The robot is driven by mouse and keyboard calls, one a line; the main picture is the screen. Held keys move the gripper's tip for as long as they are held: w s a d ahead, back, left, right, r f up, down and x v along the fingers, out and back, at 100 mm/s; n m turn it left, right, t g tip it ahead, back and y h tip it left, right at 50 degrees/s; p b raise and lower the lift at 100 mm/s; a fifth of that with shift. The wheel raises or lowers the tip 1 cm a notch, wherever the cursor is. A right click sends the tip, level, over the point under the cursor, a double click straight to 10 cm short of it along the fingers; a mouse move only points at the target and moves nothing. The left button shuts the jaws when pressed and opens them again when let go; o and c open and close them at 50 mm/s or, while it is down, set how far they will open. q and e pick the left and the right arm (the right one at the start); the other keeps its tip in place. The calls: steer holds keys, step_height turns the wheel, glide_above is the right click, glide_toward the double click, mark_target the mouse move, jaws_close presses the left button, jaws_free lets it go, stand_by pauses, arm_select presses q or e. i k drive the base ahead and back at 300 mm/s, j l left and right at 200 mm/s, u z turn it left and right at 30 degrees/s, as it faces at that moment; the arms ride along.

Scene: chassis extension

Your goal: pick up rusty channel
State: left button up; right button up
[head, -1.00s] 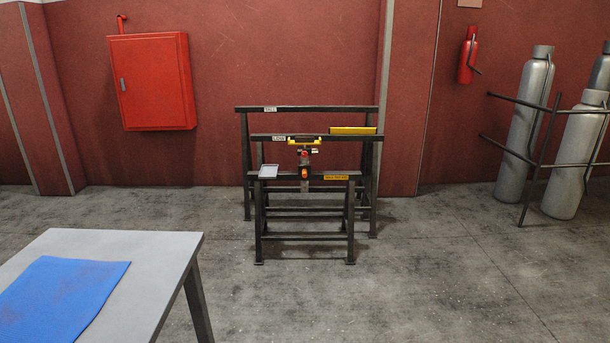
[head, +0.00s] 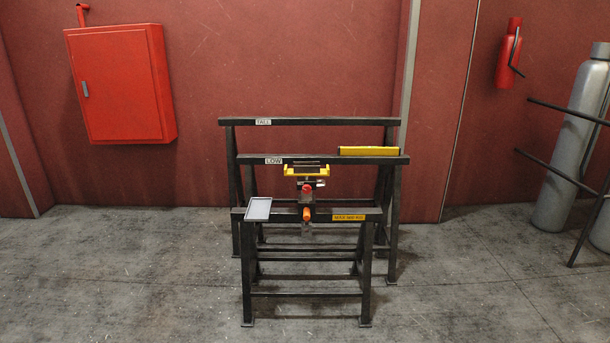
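No rusty channel can be made out in the head view. Black sawhorses stand ahead of me, one behind another. The back one (head: 290,121) carries a "TALL" label and the one before it (head: 225,160) a "LOW" label. A yellow bar (head: 369,151) lies at the right on the beam. A yellow-topped device (head: 306,171) with red and orange parts is at the middle. Neither of my grippers is in view.
A small grey plate (head: 258,208) sits on the front sawhorse. A red cabinet (head: 120,84) and a red extinguisher (head: 509,55) hang on the wall. Grey cylinders (head: 575,140) stand behind a dark rail at the right. The floor before the sawhorses is clear.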

mark_target(299, 168)
steer(key=i, duration=0.7)
steer(key=i+l+u, duration=0.15)
steer(key=i+l, duration=1.15)
